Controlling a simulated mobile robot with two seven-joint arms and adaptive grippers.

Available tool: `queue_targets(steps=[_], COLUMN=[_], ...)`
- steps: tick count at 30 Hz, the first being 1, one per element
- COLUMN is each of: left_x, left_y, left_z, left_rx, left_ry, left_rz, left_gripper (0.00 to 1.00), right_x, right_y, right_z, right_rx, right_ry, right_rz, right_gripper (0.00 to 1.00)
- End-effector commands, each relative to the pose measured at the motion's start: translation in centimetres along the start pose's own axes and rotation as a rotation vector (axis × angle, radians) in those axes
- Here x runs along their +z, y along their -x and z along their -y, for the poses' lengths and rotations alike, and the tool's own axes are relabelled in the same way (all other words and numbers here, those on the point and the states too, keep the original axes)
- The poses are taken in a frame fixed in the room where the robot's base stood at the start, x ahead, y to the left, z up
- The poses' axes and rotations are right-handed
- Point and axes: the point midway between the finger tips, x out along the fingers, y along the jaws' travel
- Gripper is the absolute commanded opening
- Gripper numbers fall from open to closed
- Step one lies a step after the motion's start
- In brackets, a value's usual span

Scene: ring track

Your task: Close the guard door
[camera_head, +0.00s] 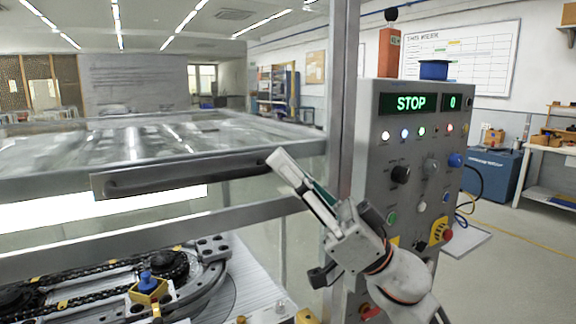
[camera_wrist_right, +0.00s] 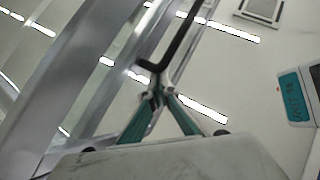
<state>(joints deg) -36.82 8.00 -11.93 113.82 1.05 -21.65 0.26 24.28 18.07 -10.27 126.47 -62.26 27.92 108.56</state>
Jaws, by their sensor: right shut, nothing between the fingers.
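The guard door (camera_head: 240,222) is a clear panel in a grey metal frame, at the left of the head view. Its dark bar handle (camera_head: 180,181) runs along the upper rail; the handle also shows in the wrist view (camera_wrist_right: 182,38). My right gripper (camera_head: 277,158) is shut and empty, its fingertips at the right end of the handle. In the wrist view its closed tips (camera_wrist_right: 157,95) are just below the handle's bent end; I cannot tell if they touch. Below the door's lower rail the ring track shows. My left gripper is out of view.
A grey control panel (camera_head: 407,160) with a green STOP display stands close to the right of my right arm, beyond a metal post (camera_head: 341,90). The ring track (camera_head: 190,270) with dark chain and a blue-knobbed yellow part lies low at left.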

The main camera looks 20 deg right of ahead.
Motion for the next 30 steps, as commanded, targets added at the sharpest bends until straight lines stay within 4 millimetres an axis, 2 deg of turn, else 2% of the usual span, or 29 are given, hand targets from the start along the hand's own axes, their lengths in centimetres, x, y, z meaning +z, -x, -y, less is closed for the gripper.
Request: queue_targets(steps=[5, 11, 17, 24, 27, 30], left_x=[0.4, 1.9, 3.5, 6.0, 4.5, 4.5], left_y=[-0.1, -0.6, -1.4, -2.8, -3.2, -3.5], left_z=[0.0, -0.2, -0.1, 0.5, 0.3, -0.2], left_rx=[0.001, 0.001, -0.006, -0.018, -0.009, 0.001], left_ry=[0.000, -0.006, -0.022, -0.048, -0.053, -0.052], left_rz=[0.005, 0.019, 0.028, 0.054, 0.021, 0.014], left_gripper=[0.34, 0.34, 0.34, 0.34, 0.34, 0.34], right_x=[0.3, 2.7, 7.2, 13.5, 16.1, 18.6], right_y=[0.3, 2.6, 7.0, 13.4, 16.0, 18.6], right_z=[0.0, -0.2, -0.4, -0.5, -0.4, -0.4], right_rx=[0.001, 0.006, 0.013, 0.018, 0.019, 0.019], right_ry=[-0.001, -0.008, -0.014, -0.019, -0.019, -0.019], right_rz=[0.001, 0.004, 0.009, 0.013, 0.015, 0.016], right_gripper=[0.00, 0.00, 0.00, 0.00, 0.00, 0.00])
